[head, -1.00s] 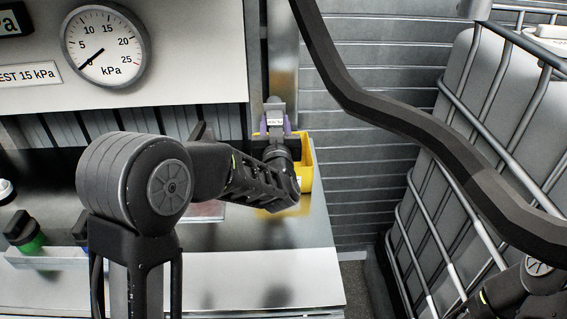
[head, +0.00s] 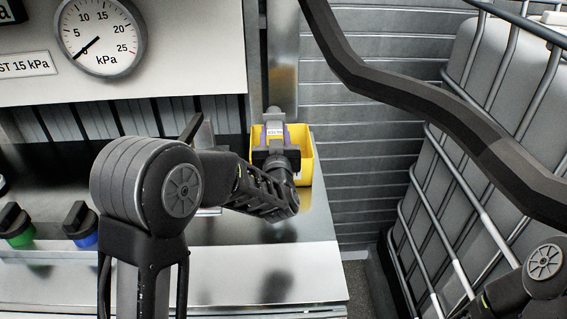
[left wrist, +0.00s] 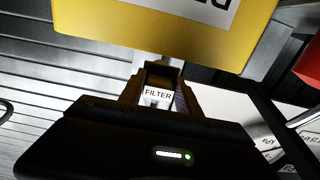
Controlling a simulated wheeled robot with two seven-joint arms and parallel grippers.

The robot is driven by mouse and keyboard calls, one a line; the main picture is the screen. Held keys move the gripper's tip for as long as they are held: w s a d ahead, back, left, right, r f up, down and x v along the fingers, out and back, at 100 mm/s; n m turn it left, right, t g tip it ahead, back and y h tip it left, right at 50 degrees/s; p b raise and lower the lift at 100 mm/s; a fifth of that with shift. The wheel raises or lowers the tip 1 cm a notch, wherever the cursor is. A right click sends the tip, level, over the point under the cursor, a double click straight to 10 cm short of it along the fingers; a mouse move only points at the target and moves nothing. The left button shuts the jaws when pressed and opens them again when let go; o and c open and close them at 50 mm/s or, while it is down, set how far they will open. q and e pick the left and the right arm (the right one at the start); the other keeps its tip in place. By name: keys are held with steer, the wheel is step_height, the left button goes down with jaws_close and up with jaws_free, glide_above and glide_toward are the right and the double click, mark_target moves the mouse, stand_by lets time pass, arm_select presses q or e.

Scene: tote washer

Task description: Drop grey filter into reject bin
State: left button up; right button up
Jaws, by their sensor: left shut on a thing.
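My left gripper (head: 274,142) is shut on the grey filter (head: 274,116), which shows a small white label. In the left wrist view, the filter (left wrist: 158,96) sits between the fingers with its "FILTER" label readable. The yellow reject bin (head: 306,158) stands at the right end of the counter, and the gripper and filter overlap it in the head view. In the left wrist view, the bin's labelled wall (left wrist: 105,25) fills the top, just beyond the fingers. I cannot tell whether the filter is over the bin's opening. My right gripper is out of view.
A pressure gauge (head: 99,38) is on the panel at upper left. A caged white tank (head: 480,150) stands at right. The front right counter surface (head: 270,260) is clear.

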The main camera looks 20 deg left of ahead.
arm_select(q)
steer(key=o, duration=1.4)
steer(key=shift+s, duration=0.1)
steer(key=shift+b+v, duration=0.7)
steer(key=shift+v, duration=3.15)
